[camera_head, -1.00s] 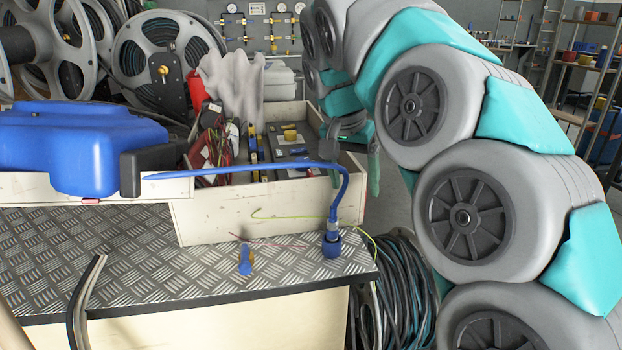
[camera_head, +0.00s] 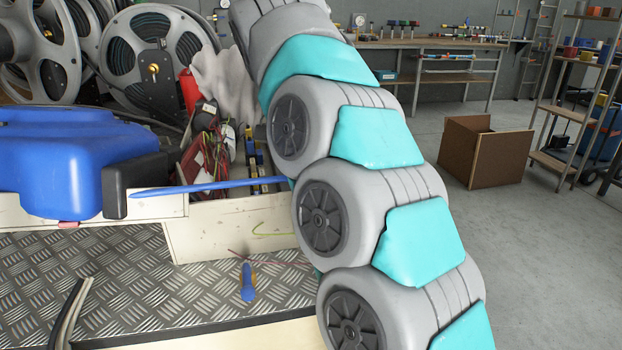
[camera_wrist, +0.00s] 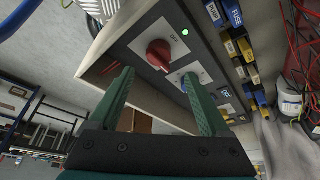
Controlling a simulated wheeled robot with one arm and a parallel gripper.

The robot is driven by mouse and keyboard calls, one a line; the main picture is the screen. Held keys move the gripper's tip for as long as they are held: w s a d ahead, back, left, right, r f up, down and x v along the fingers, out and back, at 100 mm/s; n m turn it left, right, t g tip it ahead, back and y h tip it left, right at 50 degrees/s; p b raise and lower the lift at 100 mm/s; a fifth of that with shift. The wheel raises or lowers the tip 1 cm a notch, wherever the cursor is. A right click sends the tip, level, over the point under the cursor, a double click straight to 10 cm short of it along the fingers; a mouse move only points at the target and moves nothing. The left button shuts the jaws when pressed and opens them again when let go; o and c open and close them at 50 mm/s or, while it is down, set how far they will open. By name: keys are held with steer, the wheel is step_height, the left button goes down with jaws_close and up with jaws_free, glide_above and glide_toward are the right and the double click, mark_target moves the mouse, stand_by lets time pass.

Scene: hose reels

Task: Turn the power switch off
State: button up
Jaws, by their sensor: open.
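The power switch looks like a red rotary knob (camera_wrist: 158,53) on a light plate, set in a dark panel (camera_wrist: 205,50). Lettering that seems to read OFF stands beside the knob. A small green lamp (camera_wrist: 186,35) on the panel is lit. My gripper (camera_wrist: 158,76) has two green fingers, spread apart with nothing between them. The red knob shows just beyond the fingertips, between them in the picture, and looks apart from both. A blue part (camera_wrist: 184,86) shows beside the right finger, partly hidden. In the head view my arm hides the gripper and the panel.
A blue case (camera_head: 75,160) and an open box (camera_head: 225,228) of cables and tools stand left of my arm. A blue-handled tool (camera_head: 247,283) lies on the tread-plate top (camera_head: 130,290). Hose reels (camera_head: 150,50) stand behind. A brown carton (camera_head: 485,150) stands on open floor at right.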

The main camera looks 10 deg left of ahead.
steer(key=shift+p+x, duration=0.3)
steer(key=shift+x, duration=3.45)
steer(key=shift+s, duration=0.15)
steer(key=shift+c, duration=0.2)
jaws_close()
